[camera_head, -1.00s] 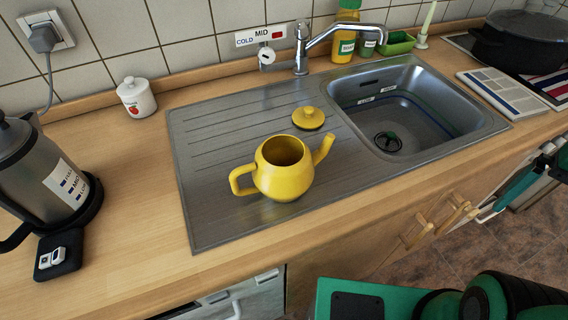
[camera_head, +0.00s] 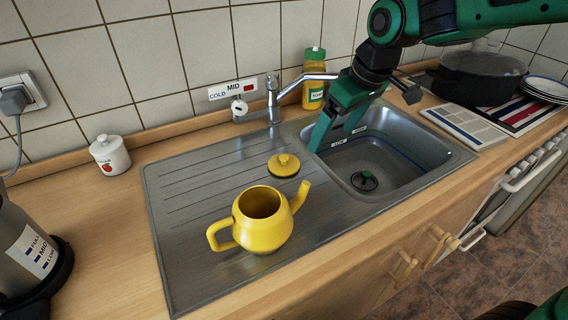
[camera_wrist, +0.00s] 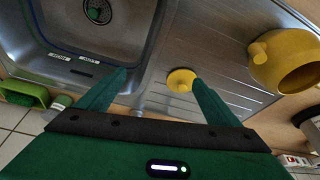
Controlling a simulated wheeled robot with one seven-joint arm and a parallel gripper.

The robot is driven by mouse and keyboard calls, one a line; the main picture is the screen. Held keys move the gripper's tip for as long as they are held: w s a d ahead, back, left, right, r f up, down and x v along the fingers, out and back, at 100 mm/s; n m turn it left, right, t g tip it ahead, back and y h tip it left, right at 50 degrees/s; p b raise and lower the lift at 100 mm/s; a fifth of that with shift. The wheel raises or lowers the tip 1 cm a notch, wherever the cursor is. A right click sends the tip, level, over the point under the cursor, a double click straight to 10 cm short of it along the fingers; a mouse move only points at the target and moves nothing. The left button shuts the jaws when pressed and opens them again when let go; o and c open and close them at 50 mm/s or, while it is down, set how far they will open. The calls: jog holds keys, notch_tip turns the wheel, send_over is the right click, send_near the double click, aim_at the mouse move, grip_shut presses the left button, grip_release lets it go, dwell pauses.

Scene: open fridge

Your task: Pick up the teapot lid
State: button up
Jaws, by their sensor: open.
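The yellow teapot lid (camera_head: 284,165) lies on the steel drainboard behind the teapot. It also shows in the wrist view (camera_wrist: 181,80), between my open fingers and nearer the right one. The yellow teapot (camera_head: 262,221) stands open on the drainboard, its spout toward the lid. It shows at the upper right of the wrist view (camera_wrist: 284,62). My gripper (camera_head: 336,141) points down above the left part of the sink basin, to the right of the lid. In the wrist view its green fingers (camera_wrist: 158,77) are apart with nothing held.
The tap (camera_head: 273,98) stands behind the sink, close to my gripper. The sink basin (camera_head: 400,157) lies right of the drainboard. A yellow bottle (camera_head: 313,92) stands behind it. A sugar jar (camera_head: 110,155) and a kettle (camera_head: 28,250) are at left. The drainboard left of the lid is clear.

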jog(key=n+y, duration=0.1)
jog(key=n, duration=0.1)
send_near(287, 157)
jog(key=x, duration=0.3)
jog(key=shift+w+a+f, duration=0.1)
jog(key=shift+w+f, duration=0.2)
jog(key=shift+w, duration=0.05)
jog(key=x, duration=0.5)
jog(key=shift+s, duration=0.3)
jog(key=shift+w+a+f, duration=0.2)
jog(key=shift+a+f, duration=0.05)
jog(key=shift+f, duration=0.4)
jog(key=shift+c, duration=0.6)
jog(key=c, duration=1)
